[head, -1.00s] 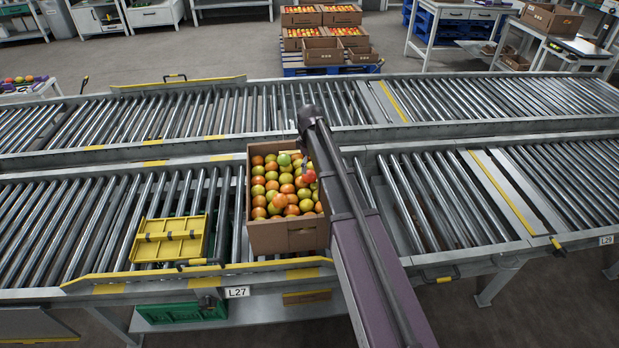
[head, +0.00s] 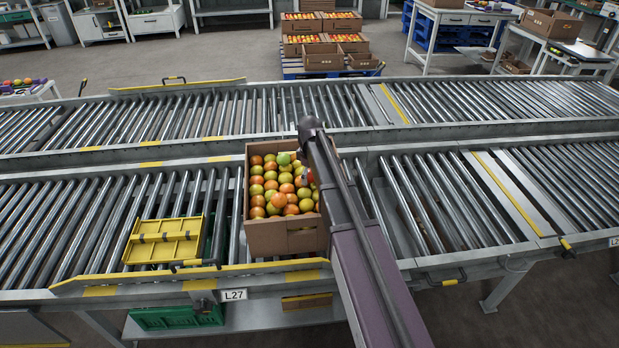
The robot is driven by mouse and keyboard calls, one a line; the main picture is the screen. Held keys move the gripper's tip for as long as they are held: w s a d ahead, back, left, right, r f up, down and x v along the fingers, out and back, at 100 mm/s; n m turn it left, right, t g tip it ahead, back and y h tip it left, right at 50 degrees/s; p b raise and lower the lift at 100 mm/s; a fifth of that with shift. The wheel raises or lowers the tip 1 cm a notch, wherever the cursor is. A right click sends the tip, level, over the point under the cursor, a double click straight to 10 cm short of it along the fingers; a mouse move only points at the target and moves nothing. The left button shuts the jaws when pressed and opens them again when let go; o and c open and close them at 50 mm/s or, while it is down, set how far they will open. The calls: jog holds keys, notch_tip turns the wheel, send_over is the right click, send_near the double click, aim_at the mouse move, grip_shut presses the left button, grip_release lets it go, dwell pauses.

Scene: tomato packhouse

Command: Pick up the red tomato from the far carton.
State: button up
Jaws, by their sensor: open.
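An open cardboard carton (head: 283,240) full of red, orange and green tomatoes stands on the near roller conveyor, left of my arm. The tomatoes lie close together, and an orange-red one (head: 278,200) shows near the front. The redder tomato at the carton's right side is largely covered by my arm and gripper, so I cannot make it out clearly. My gripper (head: 304,174) is over the right part of the carton, mostly hidden by my arm, and only a small dark part shows. I see no tomato lifted clear of the carton.
A yellow tray (head: 165,240) lies on the rollers left of the carton. A yellow guard rail (head: 120,274) runs along the near edge. A second roller conveyor (head: 220,112) lies behind. More tomato cartons (head: 301,47) stand on a blue pallet at the back. Rollers right of my arm are clear.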

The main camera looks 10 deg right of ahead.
dwell(0.3)
jog(key=c, duration=0.7)
jog(key=shift+r, duration=0.1)
notch_tip(320, 180, up, 10)
jog(key=p, duration=1)
dwell(0.5)
